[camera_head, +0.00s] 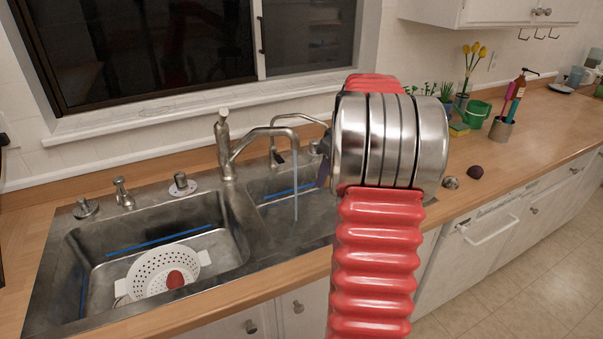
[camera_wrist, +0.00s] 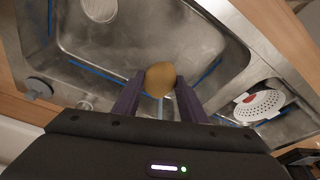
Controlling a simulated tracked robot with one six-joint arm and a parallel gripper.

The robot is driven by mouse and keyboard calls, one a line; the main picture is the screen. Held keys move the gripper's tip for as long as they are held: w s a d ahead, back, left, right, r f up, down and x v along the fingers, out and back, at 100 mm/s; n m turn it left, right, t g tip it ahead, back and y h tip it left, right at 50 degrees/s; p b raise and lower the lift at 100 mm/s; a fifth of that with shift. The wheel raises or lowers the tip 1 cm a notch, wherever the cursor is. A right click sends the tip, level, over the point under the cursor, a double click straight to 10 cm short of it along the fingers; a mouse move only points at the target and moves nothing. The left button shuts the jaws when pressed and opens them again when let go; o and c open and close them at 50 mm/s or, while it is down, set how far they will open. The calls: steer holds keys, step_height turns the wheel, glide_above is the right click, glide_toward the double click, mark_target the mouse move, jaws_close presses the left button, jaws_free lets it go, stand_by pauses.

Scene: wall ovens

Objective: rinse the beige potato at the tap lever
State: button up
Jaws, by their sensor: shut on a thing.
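The beige potato (camera_wrist: 160,79) is held between the two purple fingertips of my gripper (camera_wrist: 160,82) in the wrist view, over a steel sink basin. In the head view the potato is hidden, and only a bit of a purple finger (camera_head: 323,173) shows beside my red arm. The tap (camera_head: 224,150), with its upright lever (camera_head: 223,114), stands behind the sink. A thin water stream (camera_head: 295,190) runs from its spout into the right basin, left of my gripper. I cannot tell whether the water touches the potato.
A white colander (camera_head: 151,272) with a reddish thing (camera_head: 175,279) sits in the left basin. A dark round thing (camera_head: 475,172) and a greyish one (camera_head: 451,183) lie on the right counter.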

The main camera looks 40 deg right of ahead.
steer(key=s+r, duration=0.2)
steer(key=s+d+r, duration=0.1)
steer(key=s, duration=0.1)
steer(key=shift+s+r, duration=0.25)
steer(key=shift+r, duration=0.1)
stand_by(0.4)
steer(key=w+a+m, duration=0.2)
steer(key=w+a, duration=1.4)
steer(key=a, duration=0.4)
steer(key=w+a+m, duration=0.1)
steer(key=w+a, duration=0.2)
steer(key=a, duration=0.9)
steer(key=w+a+m+h, duration=0.1)
steer(key=w+a, duration=0.3)
steer(key=a, duration=0.8)
steer(key=shift+w+a+r, duration=0.2)
steer(key=shift+w, duration=0.05)
steer(key=shift+d, duration=0.15)
